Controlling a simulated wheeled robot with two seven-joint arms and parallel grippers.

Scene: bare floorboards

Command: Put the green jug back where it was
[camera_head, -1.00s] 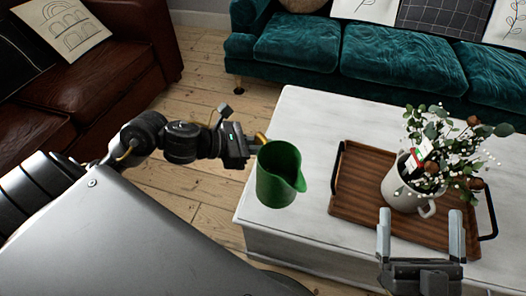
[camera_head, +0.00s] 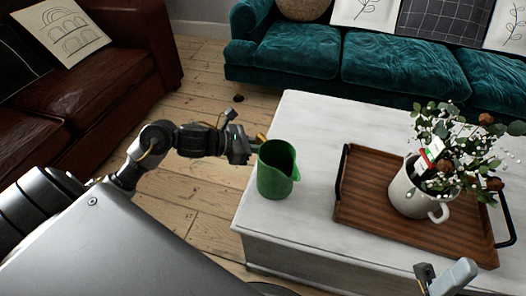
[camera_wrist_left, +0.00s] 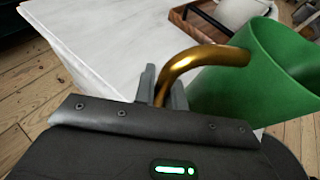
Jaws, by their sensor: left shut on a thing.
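The green jug (camera_head: 275,172) appears upright at the left end of the white table (camera_head: 300,115). I cannot tell whether its base touches the tabletop. My left gripper (camera_head: 259,140) is shut on the jug's gold handle, from the left side. In the left wrist view the jug (camera_wrist_left: 255,85) fills the right side, and its gold handle (camera_wrist_left: 190,60) passes between the fingers (camera_wrist_left: 162,88). My right gripper (camera_head: 443,277) is partly cut off at the bottom right of the head view. It looks open and empty.
A wooden tray (camera_head: 365,205) with black handles lies on the table, right of the jug. A white mug (camera_head: 405,195) with leafy stems stands in it. A teal sofa (camera_head: 300,50) is behind, a brown leather sofa (camera_head: 90,80) at left. The tabletop behind the jug is clear.

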